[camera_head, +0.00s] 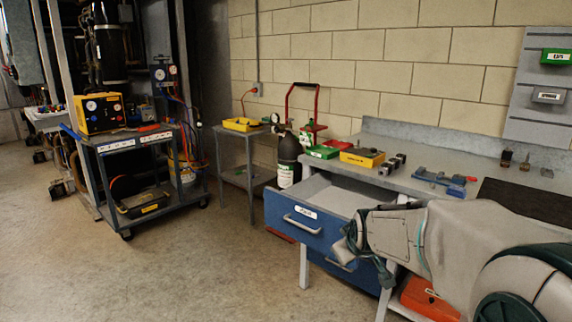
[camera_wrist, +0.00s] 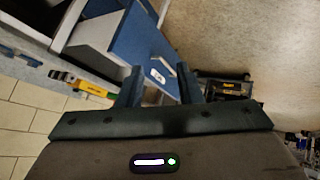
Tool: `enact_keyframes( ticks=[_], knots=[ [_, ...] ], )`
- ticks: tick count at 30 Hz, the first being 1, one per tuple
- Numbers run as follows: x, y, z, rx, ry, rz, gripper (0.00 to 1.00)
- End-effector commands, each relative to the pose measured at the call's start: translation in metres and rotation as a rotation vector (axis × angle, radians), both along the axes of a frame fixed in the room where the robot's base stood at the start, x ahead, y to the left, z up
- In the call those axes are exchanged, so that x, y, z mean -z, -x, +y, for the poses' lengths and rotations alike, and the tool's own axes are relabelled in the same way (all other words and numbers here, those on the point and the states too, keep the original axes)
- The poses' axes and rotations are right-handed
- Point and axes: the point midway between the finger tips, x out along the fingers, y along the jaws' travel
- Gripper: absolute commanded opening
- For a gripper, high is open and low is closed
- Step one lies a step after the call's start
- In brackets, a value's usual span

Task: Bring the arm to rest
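My gripper (camera_head: 358,250) is at the end of my arm, which reaches in from the right side of the head view, in front of the workbench. In the wrist view its two fingers (camera_wrist: 158,82) stand apart with nothing held between them. The blue drawer (camera_head: 288,238) under the bench is pulled open, with a silver handle and a white label on its front. In the head view my gripper overlaps the drawer's right end; I cannot tell whether they touch. The wrist view shows the drawer front (camera_wrist: 143,42) beyond the fingers.
The workbench (camera_head: 400,183) holds a yellow case (camera_head: 362,157), a blue vise (camera_head: 440,181) and small parts. An orange case (camera_head: 430,299) lies low under my arm. A dark cart (camera_head: 122,185) and a small side table (camera_head: 236,179) stand left. The floor at front left is clear.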

Motion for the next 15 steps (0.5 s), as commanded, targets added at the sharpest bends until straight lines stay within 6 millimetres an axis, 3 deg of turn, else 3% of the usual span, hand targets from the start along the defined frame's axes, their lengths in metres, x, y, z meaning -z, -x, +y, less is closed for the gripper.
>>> enact_keyframes(
  ticks=[1,15],
  knots=[
    [-0.027,0.020,-0.002,0.031,-0.036,0.035,0.32],
    [-0.109,0.206,0.001,0.355,-0.250,0.399,0.32]
  ],
)
